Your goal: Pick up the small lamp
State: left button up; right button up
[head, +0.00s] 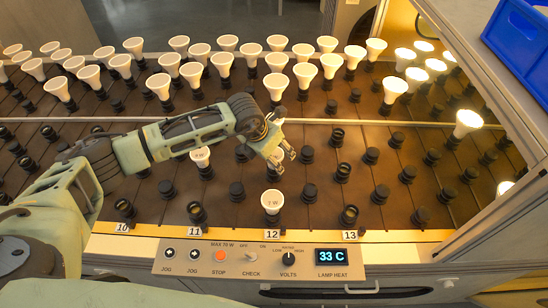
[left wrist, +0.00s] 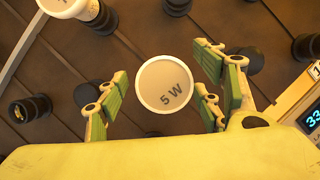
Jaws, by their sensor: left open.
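The small lamp (head: 271,200) is a white round-faced bulb upright in a dark socket, in the front row behind the control panel. In the left wrist view the lamp (left wrist: 164,84) shows its face marked "5 W". My left gripper (head: 284,153) is open and empty, above and behind the lamp in the head view. In the left wrist view the lamp appears between the spread green-padded fingers, apart from them. The lamp's socket is hidden there by its face. My right gripper is not in view.
Another white lamp (head: 200,157) stands to the left, near my forearm. Empty dark sockets, such as one at the right (head: 348,215), surround the small lamp. A rail (head: 340,121) separates the crowded back rows. The control panel (head: 262,258) lies in front; a blue crate (head: 520,45) is at upper right.

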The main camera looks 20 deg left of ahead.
pick_arm(q)
jog(key=shift+c, duration=0.2)
jog(key=c, duration=1.1)
jog(key=shift+c, duration=0.4)
jog(key=shift+r, duration=0.2)
